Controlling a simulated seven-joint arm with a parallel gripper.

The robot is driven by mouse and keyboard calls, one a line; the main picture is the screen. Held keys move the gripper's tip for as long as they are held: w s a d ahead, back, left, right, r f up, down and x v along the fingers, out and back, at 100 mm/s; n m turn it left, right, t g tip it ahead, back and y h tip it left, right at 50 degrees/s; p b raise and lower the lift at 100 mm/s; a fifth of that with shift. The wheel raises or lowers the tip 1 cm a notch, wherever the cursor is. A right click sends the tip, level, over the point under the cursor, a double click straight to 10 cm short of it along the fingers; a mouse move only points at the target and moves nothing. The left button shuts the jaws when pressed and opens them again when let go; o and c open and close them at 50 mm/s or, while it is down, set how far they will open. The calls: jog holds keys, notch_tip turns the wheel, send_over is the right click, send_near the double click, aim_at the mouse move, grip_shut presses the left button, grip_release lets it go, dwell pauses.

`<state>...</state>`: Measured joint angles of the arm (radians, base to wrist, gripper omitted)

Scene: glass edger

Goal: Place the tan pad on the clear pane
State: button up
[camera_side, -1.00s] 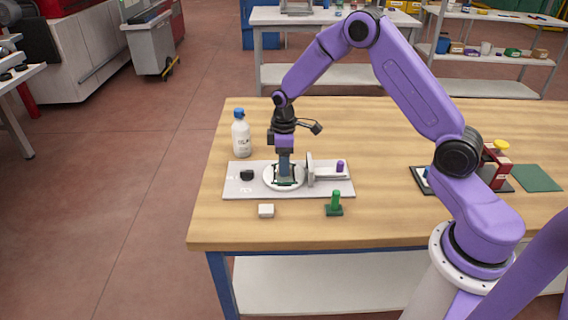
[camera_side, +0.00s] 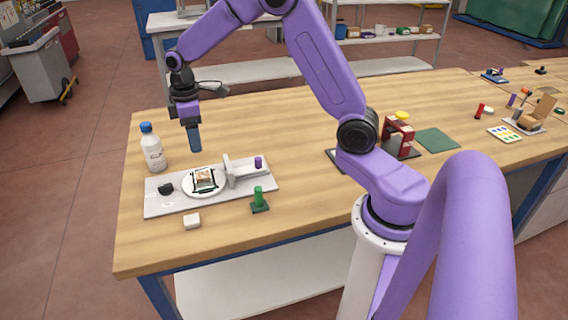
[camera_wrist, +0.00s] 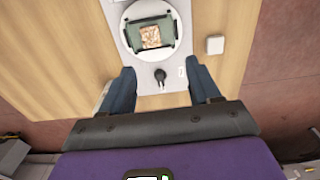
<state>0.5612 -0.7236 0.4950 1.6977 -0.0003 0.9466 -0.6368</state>
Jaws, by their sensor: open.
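The tan pad (camera_side: 204,176) lies on the clear pane (camera_side: 210,187), inside the pane's outline. In the wrist view the pad (camera_wrist: 151,37) looks mottled and sits slightly turned near the middle of the greenish pane (camera_wrist: 135,37). Dark clips show at the pane's corners. The pane rests on a round white disc (camera_side: 188,189) on a grey base plate (camera_side: 160,207). My gripper (camera_side: 195,149) is raised above and behind the disc, clear of the pad. In the wrist view its blue fingers (camera_wrist: 160,80) are apart with nothing held between them.
A white bottle with a blue cap (camera_side: 152,150) stands behind the plate's left end. A black knob (camera_side: 165,188), a grey upright bracket (camera_side: 229,170) and a purple knob (camera_side: 258,162) are on the plate. A white block (camera_side: 192,221) and green-handled piece (camera_side: 259,199) stand in front.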

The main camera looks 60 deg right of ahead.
jog(key=s+a+r+n, duration=0.1)
jog(key=s+a+r, duration=0.2)
jog(key=s+a, duration=0.45)
jog(key=s+d+r+n, duration=0.1)
jog(key=s+n, duration=0.1)
jog(key=s, duration=2.4)
jog(key=shift+s+d, duration=0.25)
jog(key=shift+s, duration=0.05)
